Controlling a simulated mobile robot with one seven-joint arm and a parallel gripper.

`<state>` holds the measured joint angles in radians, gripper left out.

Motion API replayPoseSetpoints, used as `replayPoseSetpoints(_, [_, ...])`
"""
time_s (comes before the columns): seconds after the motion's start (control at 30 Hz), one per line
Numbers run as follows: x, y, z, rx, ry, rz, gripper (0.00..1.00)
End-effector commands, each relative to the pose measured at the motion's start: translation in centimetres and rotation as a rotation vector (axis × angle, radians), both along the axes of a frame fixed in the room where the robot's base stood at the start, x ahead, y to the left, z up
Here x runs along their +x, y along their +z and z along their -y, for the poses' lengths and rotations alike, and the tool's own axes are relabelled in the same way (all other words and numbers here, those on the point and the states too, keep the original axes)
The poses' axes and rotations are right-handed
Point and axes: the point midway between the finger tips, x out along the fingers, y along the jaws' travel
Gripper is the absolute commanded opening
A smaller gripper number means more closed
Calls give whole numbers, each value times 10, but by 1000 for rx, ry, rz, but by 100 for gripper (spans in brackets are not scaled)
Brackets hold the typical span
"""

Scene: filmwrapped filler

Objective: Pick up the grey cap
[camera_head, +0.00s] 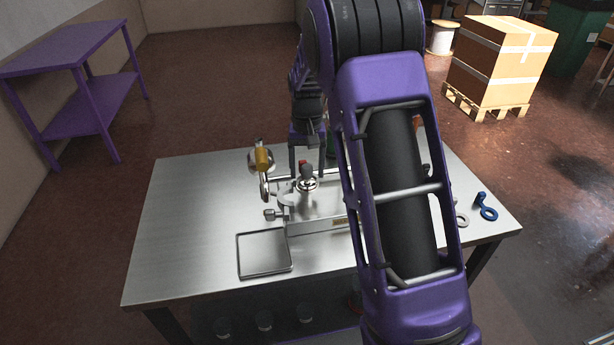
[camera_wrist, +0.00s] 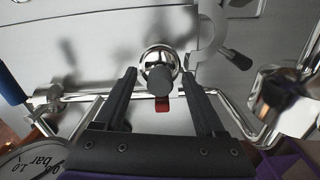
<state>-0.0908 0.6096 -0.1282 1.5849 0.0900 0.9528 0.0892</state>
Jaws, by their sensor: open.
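The grey cap (camera_head: 306,171) is a small dark grey knob on top of a shiny chrome dome, on the metal machine on the table. In the wrist view the grey cap (camera_wrist: 159,82) shows near the middle, between the fingers. My gripper (camera_head: 307,175) is open, pointing down over the dome, with one finger on each side of the cap. The wrist view shows my gripper (camera_wrist: 159,75) with gaps between both fingers and the cap; the exact height difference is hard to tell. A small red part (camera_wrist: 163,104) shows beside the cap.
The steel table (camera_head: 190,220) has bare room at left. A shallow square tray (camera_head: 263,275) lies at the front. A brass-coloured cylinder (camera_head: 262,159) stands left of the cap. A blue ringed part (camera_head: 487,211) lies at right. My arm hides much of the machine's right side.

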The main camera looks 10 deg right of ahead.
Motion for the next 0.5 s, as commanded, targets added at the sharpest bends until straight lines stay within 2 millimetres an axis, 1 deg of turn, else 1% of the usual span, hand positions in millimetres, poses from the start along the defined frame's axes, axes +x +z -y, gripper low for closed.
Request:
replayPoseSetpoints(0.03, [0, 0, 0, 0, 0, 0, 72])
replayPoseSetpoints(0.07, [0, 0, 0, 0, 0, 0, 67])
replayPoseSetpoints(0.1, [0, 0, 0, 0, 0, 0, 59])
replayPoseSetpoints(0.17, [0, 0, 0, 0, 0, 0, 49])
replayPoseSetpoints(0.2, [0, 0, 0, 0, 0, 0, 41])
replayPoseSetpoints(0.27, [0, 1, 0, 0, 0, 0, 31])
replayPoseSetpoints(0.3, [0, 1, 0, 0, 0, 0, 23])
replayPoseSetpoints(0.43, [0, 1, 0, 0, 0, 0, 0])
replayPoseSetpoints(0.5, [0, 1, 0, 0, 0, 0, 0])
